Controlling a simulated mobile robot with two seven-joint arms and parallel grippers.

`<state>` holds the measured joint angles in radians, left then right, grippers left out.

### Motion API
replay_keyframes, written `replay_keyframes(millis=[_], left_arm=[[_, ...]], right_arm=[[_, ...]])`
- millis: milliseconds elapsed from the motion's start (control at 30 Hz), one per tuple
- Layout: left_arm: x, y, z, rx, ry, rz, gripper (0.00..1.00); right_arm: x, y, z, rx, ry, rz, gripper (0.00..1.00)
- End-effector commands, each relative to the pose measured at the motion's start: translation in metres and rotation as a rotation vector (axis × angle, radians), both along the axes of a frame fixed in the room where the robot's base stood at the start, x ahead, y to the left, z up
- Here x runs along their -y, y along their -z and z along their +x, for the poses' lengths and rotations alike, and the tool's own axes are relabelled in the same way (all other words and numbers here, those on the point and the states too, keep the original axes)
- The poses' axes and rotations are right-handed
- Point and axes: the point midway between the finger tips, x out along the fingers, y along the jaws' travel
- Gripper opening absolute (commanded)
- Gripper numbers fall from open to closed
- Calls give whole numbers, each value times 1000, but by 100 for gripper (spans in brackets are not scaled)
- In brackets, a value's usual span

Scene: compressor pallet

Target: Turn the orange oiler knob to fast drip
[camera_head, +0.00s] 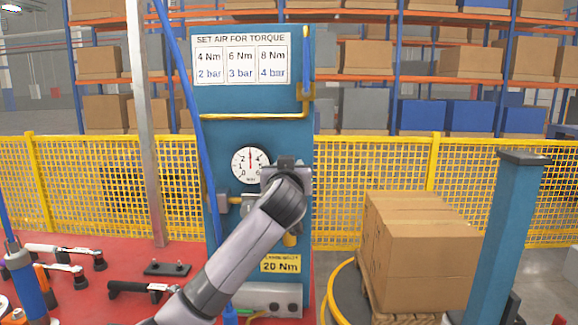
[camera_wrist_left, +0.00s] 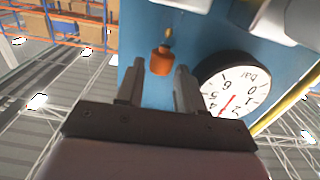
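The orange oiler knob (camera_wrist_left: 161,60) shows in the left wrist view against the blue panel, just past the fingertips and roughly in line with the gap between them. A thin amber part sits above it in that view. My left gripper (camera_wrist_left: 156,78) is open with nothing between its fingers; I cannot tell whether a finger touches the knob. In the head view my left arm reaches up to the blue panel (camera_head: 260,132), and its wrist hides the knob and the fingers. A yellow-orange part (camera_head: 290,239) shows just below the wrist. My right gripper is not in view.
A round pressure gauge (camera_head: 250,165) sits left of my wrist; in the wrist view the gauge (camera_wrist_left: 235,85) is close beside the right finger. A blue hose (camera_head: 196,125) hangs along the panel. Tools lie on the red table (camera_head: 120,275). Cartons (camera_head: 420,250) stand right.

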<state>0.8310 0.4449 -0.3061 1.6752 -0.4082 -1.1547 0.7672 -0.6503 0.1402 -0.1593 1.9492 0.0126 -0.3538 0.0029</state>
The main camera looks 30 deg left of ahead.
Motion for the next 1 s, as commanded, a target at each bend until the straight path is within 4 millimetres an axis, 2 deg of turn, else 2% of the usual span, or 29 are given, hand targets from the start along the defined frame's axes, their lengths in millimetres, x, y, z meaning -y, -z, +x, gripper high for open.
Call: replay_keyframes(millis=[333,433,467,767,1000], left_arm=[[-2,0,3,0,1,0,38],[-2,0,3,0,1,0,5],[-1,0,3,0,1,0,0],[0,2,3,0,-20,-3,0],[4,3,5,-1,-129,-5,0]], right_arm=[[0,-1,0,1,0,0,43],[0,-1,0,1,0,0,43],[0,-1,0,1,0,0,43],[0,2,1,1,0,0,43],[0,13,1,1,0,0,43]])
